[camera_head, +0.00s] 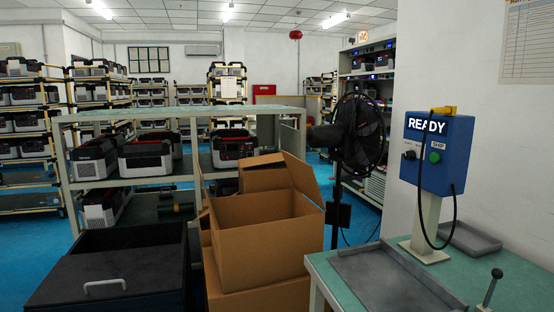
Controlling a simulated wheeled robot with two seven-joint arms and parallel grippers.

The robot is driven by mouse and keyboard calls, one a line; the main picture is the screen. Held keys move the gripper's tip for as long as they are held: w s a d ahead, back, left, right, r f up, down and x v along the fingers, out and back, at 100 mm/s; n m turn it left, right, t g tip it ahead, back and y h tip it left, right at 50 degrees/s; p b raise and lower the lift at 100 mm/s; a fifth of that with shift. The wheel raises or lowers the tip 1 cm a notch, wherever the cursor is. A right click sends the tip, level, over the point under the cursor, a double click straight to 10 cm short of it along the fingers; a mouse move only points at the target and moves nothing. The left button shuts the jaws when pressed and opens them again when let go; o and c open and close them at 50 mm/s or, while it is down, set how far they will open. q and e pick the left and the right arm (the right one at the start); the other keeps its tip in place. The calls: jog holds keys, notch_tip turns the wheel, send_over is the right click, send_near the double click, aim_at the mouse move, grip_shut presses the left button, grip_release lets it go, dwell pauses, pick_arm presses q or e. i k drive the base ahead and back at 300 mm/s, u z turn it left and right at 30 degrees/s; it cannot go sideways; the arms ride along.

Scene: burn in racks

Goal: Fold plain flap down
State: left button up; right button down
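An open brown cardboard box (262,252) stands in the lower middle of the head view. Its top is open and its inside looks empty from here. One flap (303,179) stands up at the back right, tilted. A narrow flap (202,190) stands up at the left side. I see no print on either flap, and I cannot tell which one is the plain flap. Neither of my grippers shows in this view.
A black bin with a grey handle (105,285) stands at left. Behind the box is a bench (185,115) with several power units. A black fan (358,130) stands right of the box. A green table (520,285) at right bears a grey tray (385,280) and a blue READY panel (437,165).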

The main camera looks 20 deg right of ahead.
aim_at(303, 178)
jog(key=u, duration=0.2)
jog(key=i, duration=1.15)
jog(key=z, duration=0.3)
